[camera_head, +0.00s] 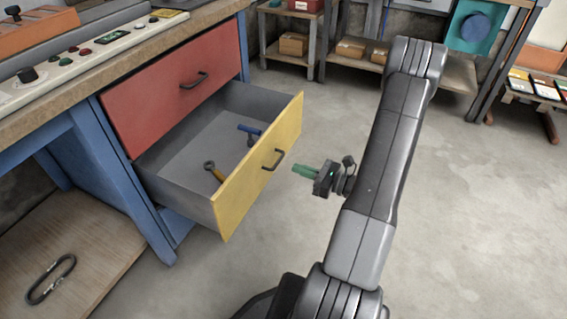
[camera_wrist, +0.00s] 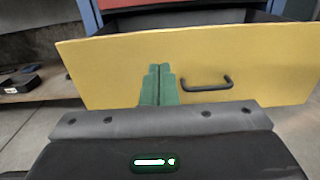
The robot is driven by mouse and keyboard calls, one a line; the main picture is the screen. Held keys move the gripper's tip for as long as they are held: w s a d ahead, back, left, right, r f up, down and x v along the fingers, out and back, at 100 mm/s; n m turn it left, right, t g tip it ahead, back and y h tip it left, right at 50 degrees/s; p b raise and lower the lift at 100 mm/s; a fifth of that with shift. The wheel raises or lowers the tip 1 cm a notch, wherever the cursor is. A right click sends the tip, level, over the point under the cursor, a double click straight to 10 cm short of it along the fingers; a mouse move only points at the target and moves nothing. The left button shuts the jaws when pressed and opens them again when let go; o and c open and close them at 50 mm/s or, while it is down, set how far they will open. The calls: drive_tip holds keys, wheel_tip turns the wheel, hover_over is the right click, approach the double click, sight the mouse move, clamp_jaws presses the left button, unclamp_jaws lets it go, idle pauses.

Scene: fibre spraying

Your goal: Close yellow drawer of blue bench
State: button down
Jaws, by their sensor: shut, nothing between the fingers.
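The yellow drawer (camera_head: 262,165) of the blue bench (camera_head: 100,170) is pulled well out, below a shut red drawer (camera_head: 172,92). It has a dark bar handle (camera_head: 273,160) on its front. Tools with yellow and blue handles lie inside it. My gripper (camera_head: 296,170) has green fingers and is shut and empty. It points at the yellow front from a short distance, just right of the handle in the head view. In the wrist view the green fingers (camera_wrist: 160,82) appear before the yellow front (camera_wrist: 270,60), left of the handle (camera_wrist: 208,84). I cannot tell whether they touch it.
The bench top carries a control panel with buttons (camera_head: 90,55). A dark carabiner-like loop (camera_head: 51,279) lies on the bench's low wooden shelf. Shelves with cardboard boxes (camera_head: 293,44) stand at the back. The grey floor (camera_head: 460,220) to the right is clear.

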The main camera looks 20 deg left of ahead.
sight(254, 154)
drive_tip(key=a+b, duration=0.1)
drive_tip(key=a, duration=0.3)
drive_tip(key=a+b, duration=0.1)
drive_tip(key=a, duration=0.3)
drive_tip(key=w+a, duration=0.1)
drive_tip(key=a, duration=0.3)
drive_tip(key=shift+a+b, duration=0.4)
drive_tip(key=shift+a, duration=0.1)
drive_tip(key=shift+a, duration=0.1)
drive_tip(key=w+a+b, duration=0.2)
drive_tip(key=a, duration=2.7)
drive_tip(key=shift+w+r+b, duration=0.15)
drive_tip(key=shift+b, duration=0.15)
drive_tip(key=shift+a+r, duration=0.15)
